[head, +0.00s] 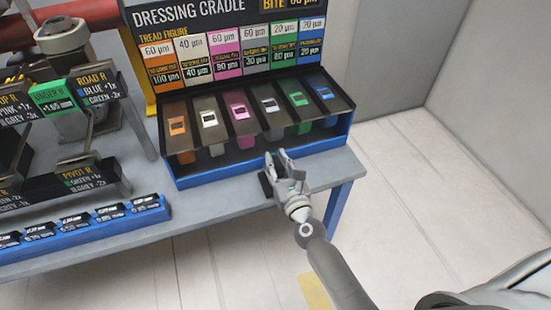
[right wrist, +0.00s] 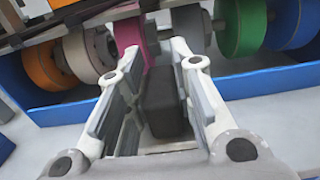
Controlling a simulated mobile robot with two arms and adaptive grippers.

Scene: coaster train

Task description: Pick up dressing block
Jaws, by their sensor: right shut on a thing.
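My right gripper (head: 280,157) is in front of the cradle's right half, above the table's front edge. In the right wrist view, its two fingers (right wrist: 150,70) are closed on a dark, nearly black block (right wrist: 167,103), which I take as the dressing block. The block sits between the fingers, against the right one, and its far end is partly hidden. The dressing cradle (head: 262,165) is a blue-edged rack with several colored slots under a black label board. My left gripper is not in view.
Colored wheels, including an orange one (right wrist: 45,68) and a green one (right wrist: 250,22), sit in the rack just beyond the gripper. A low blue labelled tray (head: 85,228) and stands with sign plates are at the left. Open floor lies right of the table.

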